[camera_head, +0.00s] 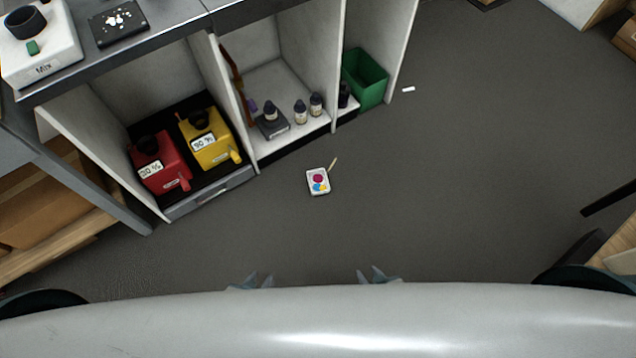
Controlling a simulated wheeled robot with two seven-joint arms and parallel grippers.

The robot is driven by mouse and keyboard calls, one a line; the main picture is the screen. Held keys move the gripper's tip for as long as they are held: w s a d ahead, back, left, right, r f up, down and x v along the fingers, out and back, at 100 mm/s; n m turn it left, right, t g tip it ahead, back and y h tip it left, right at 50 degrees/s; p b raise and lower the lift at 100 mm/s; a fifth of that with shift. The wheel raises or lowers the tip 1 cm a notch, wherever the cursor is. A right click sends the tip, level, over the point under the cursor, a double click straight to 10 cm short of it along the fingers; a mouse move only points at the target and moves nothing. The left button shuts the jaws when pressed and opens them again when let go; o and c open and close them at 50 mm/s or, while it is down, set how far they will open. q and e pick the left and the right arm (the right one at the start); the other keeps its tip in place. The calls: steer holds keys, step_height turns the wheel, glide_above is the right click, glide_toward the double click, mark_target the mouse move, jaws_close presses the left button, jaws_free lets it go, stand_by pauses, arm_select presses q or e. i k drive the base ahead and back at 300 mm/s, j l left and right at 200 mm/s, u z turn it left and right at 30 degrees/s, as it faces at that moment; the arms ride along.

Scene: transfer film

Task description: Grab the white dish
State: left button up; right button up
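A small white square dish (311,188) lies on the grey floor near the middle of the view. It has magenta, blue and yellow patches on it, and a thin pale stick juts from its upper right corner. My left gripper (260,279) and my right gripper (371,273) show only as fingertips at the bottom edge, behind my own pale body. Both pairs of tips stand apart with nothing seen between them. Both grippers are well below the dish in the picture and do not touch it.
A shelf unit at the upper left holds a red container (160,163), a yellow container (209,141), small dark bottles (300,112) and a green bin (366,78). A small white piece (408,89) lies on the floor. Floor around the dish is clear.

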mark_target(319, 184)
steer(key=i+u, duration=0.2)
steer(key=i, duration=0.4)
steer(key=i+l, duration=0.1)
steer(key=l, duration=0.25)
steer(key=i+l+u, duration=0.1)
steer(key=l, duration=0.25)
steer(key=i+l, duration=0.1)
steer(key=l, duration=0.25)
steer(key=l+u, duration=0.15)
steer(key=l, duration=0.45)
